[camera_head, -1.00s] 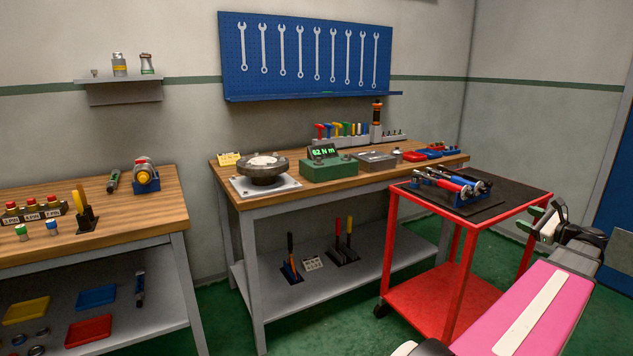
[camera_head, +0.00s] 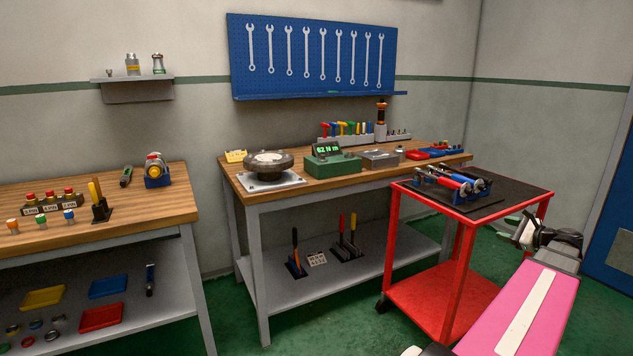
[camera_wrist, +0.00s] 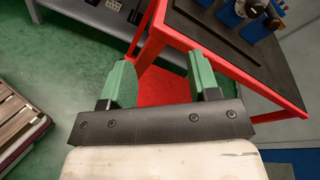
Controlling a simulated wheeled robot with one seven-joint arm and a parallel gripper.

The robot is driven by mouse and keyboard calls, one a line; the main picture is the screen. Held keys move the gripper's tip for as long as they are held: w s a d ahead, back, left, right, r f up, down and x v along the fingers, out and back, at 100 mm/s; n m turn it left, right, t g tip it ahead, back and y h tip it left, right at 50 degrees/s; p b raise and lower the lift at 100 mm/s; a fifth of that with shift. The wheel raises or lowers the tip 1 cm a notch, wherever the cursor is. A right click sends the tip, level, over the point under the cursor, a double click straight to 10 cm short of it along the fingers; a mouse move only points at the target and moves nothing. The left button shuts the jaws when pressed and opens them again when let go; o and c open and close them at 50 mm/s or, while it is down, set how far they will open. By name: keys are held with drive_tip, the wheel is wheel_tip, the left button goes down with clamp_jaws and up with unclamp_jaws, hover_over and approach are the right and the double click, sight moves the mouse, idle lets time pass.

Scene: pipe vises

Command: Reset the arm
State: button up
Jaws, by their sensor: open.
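My gripper (camera_wrist: 162,82) shows in the wrist view with its two green fingers spread apart and nothing between them. Past the fingers are the red cart's frame and lower shelf. In the head view my gripper is small and partly hidden at the right, beyond my pink arm link, near the right side of the red cart (camera_head: 425,295). I cannot tell from that view how far apart it is from the cart.
The cart's dark top (camera_head: 510,191) holds red and blue tools (camera_head: 452,181). A wooden workbench (camera_head: 330,180) stands behind it, with another bench (camera_head: 60,235) at the left. A slatted wooden thing (camera_wrist: 18,118) is at the wrist view's left edge. Green floor lies between.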

drive_tip(key=w+a+f+n+g, duration=0.3)
drive_tip(key=a+f+n+g, duration=0.35)
drive_tip(key=a, duration=0.75)
drive_tip(key=w+a+f+n+g, duration=0.2)
drive_tip(key=a+f+n+g, duration=0.15)
drive_tip(key=a+f, duration=0.75)
drive_tip(key=s+a+f+n+g+h, duration=0.1)
drive_tip(key=s+a+f+n+h, duration=0.1)
drive_tip(key=a+n, duration=0.2)
drive_tip(key=s+a+f+n+g+h, duration=0.1)
drive_tip(key=s+a+f+n+h, duration=0.1)
drive_tip(key=a, duration=0.9)
drive_tip(key=s+a+f+n+g+h, duration=0.2)
drive_tip(key=s+a+f+n+h, duration=0.1)
drive_tip(key=a+n, duration=0.4)
drive_tip(key=shift+s+a+f, duration=0.5)
drive_tip(key=shift+s+f, duration=0.1)
drive_tip(key=shift+f, duration=0.05)
